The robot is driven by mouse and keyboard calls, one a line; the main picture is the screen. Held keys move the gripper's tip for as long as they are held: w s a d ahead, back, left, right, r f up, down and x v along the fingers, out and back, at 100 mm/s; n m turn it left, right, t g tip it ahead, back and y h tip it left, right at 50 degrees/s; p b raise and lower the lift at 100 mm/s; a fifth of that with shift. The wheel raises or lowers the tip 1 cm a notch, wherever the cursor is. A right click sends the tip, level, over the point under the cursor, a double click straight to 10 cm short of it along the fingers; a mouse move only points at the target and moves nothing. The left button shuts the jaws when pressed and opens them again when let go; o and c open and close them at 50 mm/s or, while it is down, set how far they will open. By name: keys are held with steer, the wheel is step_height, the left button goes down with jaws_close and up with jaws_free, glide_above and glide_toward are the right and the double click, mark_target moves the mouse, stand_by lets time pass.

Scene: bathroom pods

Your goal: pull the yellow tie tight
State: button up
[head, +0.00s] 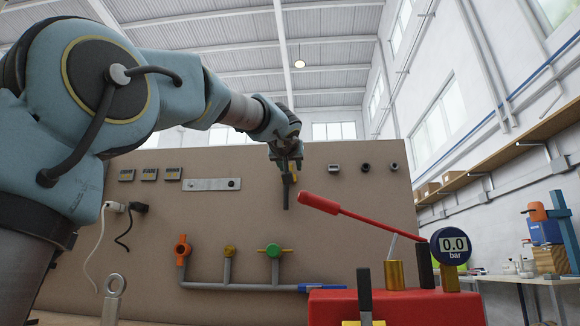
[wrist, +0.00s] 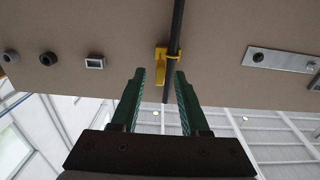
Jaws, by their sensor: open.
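The yellow tie (wrist: 162,57) loops around a dark upright cable (wrist: 177,25) in front of the brown panel, seen in the wrist view. Its wider part sits to the left of the cable. In the head view the tie is a small yellow spot (head: 294,178) beside the cable's lower end (head: 286,195), partly hidden by my gripper. My gripper (wrist: 160,73) is open; its two green fingers point at the tie, with their tips just short of it or level with it. Nothing is clearly between the pads. My gripper (head: 289,163) also shows high against the panel in the head view.
The panel (head: 330,235) carries a pipe with orange, yellow and green valves (head: 229,252), sockets and a metal strip (head: 211,184). A red pump (head: 340,310) with a long raised handle (head: 370,220) and a gauge (head: 451,246) stands in front at right.

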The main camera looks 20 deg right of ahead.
steer(key=b+v, duration=0.1)
steer(key=v, duration=1)
steer(key=shift+w+d+r, duration=0.1)
steer(key=shift+r, duration=0.05)
